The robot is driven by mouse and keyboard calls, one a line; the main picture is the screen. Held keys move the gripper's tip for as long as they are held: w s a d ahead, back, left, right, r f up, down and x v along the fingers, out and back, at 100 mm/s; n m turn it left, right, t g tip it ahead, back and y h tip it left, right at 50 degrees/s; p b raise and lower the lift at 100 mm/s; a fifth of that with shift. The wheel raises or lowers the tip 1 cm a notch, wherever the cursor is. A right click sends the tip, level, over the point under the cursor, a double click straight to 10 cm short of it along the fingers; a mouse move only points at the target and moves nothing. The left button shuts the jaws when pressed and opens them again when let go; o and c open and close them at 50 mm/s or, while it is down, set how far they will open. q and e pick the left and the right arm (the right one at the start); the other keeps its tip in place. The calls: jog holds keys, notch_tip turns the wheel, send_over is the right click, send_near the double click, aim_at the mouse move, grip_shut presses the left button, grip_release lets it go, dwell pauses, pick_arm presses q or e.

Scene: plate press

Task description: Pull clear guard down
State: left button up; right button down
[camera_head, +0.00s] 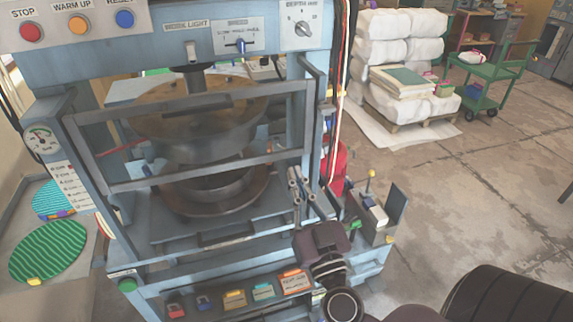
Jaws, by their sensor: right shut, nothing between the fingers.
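The clear guard (92,160) is a see-through panel in a grey frame across the front of the blue press (160,250). It shows tilted, and the round press plates (205,135) are seen through it. My right gripper (296,178) is shut with nothing in it. Its fingers point up near the lower right corner of the guard frame; I cannot tell whether they touch it. My left gripper is not in view.
The control panel (150,22) with red, orange and blue buttons is above. A small box (378,215) with tools stands right of my gripper. White sacks (395,45) and a green cart (490,75) stand behind.

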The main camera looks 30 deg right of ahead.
aim_at(279, 131)
jog(key=p+x, duration=0.3)
jog(key=x, duration=0.7)
jog(key=shift+r, duration=0.2)
notch_tip(279, 131, down, 3)
jog(key=shift+s+f+b, duration=0.1)
jog(key=shift+s+b, duration=0.05)
jog(key=shift+b, duration=0.85)
jog(key=shift+f+b, duration=0.3)
jog(key=shift+f, duration=0.4)
notch_tip(279, 131, down, 15)
jog(key=b, duration=0.9)
jog(key=shift+r, duration=0.15)
